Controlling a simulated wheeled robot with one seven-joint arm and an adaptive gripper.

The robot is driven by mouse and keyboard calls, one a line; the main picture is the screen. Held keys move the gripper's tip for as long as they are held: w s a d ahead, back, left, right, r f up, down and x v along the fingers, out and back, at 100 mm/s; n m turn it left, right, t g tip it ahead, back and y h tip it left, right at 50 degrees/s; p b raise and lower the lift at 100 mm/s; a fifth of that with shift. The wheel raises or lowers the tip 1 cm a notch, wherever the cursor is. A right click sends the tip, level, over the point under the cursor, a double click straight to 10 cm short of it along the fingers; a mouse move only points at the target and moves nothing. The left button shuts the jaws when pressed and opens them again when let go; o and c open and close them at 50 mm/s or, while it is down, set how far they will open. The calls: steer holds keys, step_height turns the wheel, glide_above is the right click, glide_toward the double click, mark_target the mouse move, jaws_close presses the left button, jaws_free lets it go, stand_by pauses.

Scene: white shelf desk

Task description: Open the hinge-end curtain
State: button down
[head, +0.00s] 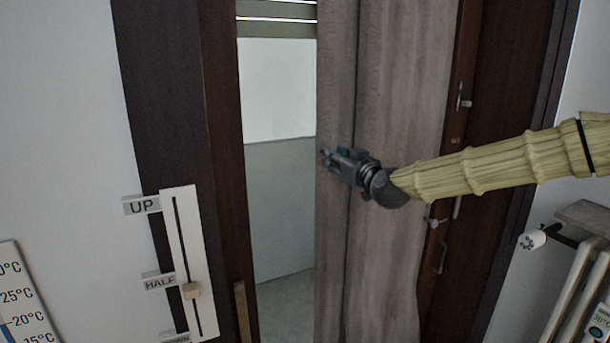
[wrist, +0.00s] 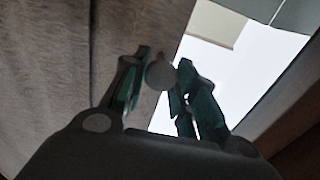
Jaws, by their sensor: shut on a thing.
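A grey-brown curtain (head: 400,90) hangs over the right part of a dark-framed opening in the head view. Its left edge stands free, and the left part of the opening is uncovered. My gripper (head: 327,156) is at this left edge, about mid-height in the picture. In the wrist view the curtain (wrist: 60,60) fills the left side. There my gripper (wrist: 158,85) is shut on a small round grey knob (wrist: 159,73) at the curtain's edge. The gripper's body hides part of the curtain in the head view.
A slider panel (head: 187,265) marked UP and HALF is on the left. Metal handles (head: 463,97) are on the dark frame right of the curtain. A radiator (head: 580,285) with a white valve knob (head: 532,240) stands at the lower right. A thermometer board (head: 22,300) is at lower left.

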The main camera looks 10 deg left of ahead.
steer(key=w+d+b, duration=0.2)
steer(key=w+d, duration=0.2)
steer(key=d, duration=0.2)
steer(key=shift+w+d, duration=0.3)
steer(key=shift+d, duration=0.1)
steer(key=c, duration=1.2)
jaws_free()
steer(key=shift+o, duration=0.4)
steer(key=v, duration=1.2)
steer(key=shift+f, duration=0.1)
